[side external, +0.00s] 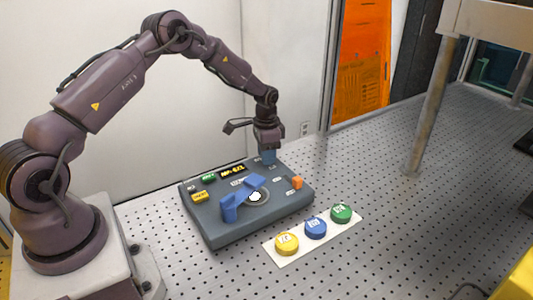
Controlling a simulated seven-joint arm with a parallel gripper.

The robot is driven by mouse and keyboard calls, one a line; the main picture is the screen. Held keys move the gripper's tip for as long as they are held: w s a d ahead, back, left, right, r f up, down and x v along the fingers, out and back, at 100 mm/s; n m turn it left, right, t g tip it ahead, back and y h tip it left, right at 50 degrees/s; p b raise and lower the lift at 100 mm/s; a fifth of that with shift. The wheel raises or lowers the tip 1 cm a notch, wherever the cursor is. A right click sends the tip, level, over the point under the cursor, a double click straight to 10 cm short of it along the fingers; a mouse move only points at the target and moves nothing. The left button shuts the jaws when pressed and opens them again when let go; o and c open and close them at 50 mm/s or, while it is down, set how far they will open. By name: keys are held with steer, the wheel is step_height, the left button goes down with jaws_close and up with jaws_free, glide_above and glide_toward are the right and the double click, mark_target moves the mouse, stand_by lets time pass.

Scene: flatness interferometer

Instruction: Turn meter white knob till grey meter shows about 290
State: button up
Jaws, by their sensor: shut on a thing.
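The grey meter (218,226) is a flat box on the perforated table, with a small dark display in yellow characters (233,171) near its back edge. The characters are too small to read surely. A white round piece (256,196) sits in a ring mid-top; I cannot tell if it is the white knob. My gripper (268,157) points down at the meter's back right edge, away from this white piece. A blue part shows at its lower end; I cannot tell whether it is fingertips or a held piece. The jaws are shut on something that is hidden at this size.
On the meter are a raised blue piece (230,207), yellow (200,196) and green (208,178) labelled blocks and an orange block (297,183). A white strip (266,246) with yellow, blue and green buttons lies in front. The table to the right is clear up to a metal stand (430,110).

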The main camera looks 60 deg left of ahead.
steer(key=shift+r+m, duration=0.1)
steer(key=shift+m, duration=0.7)
steer(key=o, duration=0.9)
step_height(320, 180, up, 13)
steer(key=shift+w+a+f, duration=0.1)
